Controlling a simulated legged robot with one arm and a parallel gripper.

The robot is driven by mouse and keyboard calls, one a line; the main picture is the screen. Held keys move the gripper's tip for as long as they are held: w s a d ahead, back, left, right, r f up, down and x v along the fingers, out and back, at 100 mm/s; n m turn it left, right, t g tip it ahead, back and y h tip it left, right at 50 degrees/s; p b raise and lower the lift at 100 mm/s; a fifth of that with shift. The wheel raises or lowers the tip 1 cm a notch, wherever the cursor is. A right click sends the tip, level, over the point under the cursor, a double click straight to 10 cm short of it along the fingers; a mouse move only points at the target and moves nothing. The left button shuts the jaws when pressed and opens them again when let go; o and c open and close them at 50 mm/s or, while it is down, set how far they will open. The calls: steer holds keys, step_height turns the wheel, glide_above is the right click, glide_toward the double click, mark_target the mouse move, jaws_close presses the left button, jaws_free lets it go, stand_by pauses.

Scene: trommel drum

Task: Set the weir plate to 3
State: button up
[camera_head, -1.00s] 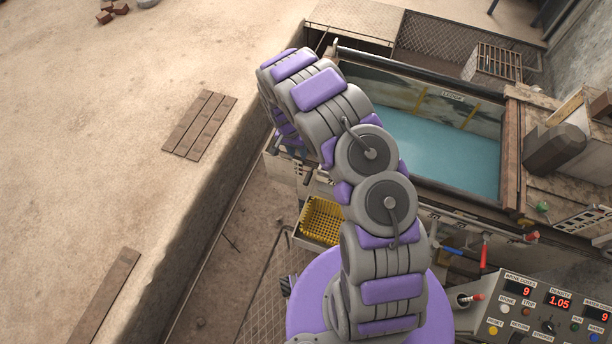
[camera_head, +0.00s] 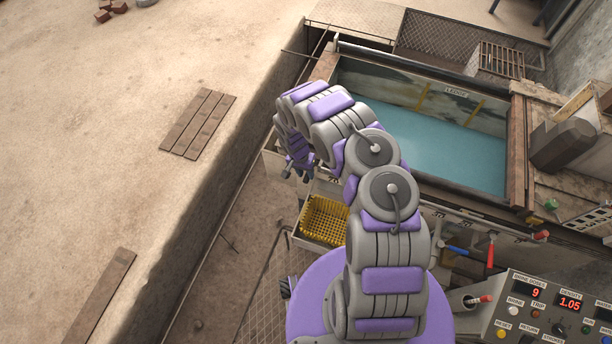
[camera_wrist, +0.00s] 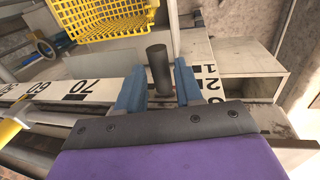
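In the wrist view a dark upright cylindrical handle (camera_wrist: 160,70) stands between the two blue fingers of my gripper (camera_wrist: 158,88). The fingers are apart, with a narrow gap showing on each side of the handle. A white number scale (camera_wrist: 209,85) with black marks lies just right of the fingers. Its 1 and 2 are readable, and a further figure below is partly hidden by my gripper. The weir plate itself cannot be clearly made out. In the head view my gripper (camera_head: 300,170) is small, beside the tank's left end.
A yellow basket (camera_wrist: 98,20) is just beyond the fingers. A second scale (camera_wrist: 75,90) reading 70 and 60 runs left. The blue-water tank (camera_head: 440,150) lies right of my arm. A control panel (camera_head: 545,312) is at the lower right. A concrete ledge (camera_head: 225,180) bounds the left.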

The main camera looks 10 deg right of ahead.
steer(key=shift+d+f, duration=0.1)
steer(key=shift+f, duration=0.65)
steer(key=shift+c, duration=0.2)
jaws_close()
steer(key=shift+r, duration=0.1)
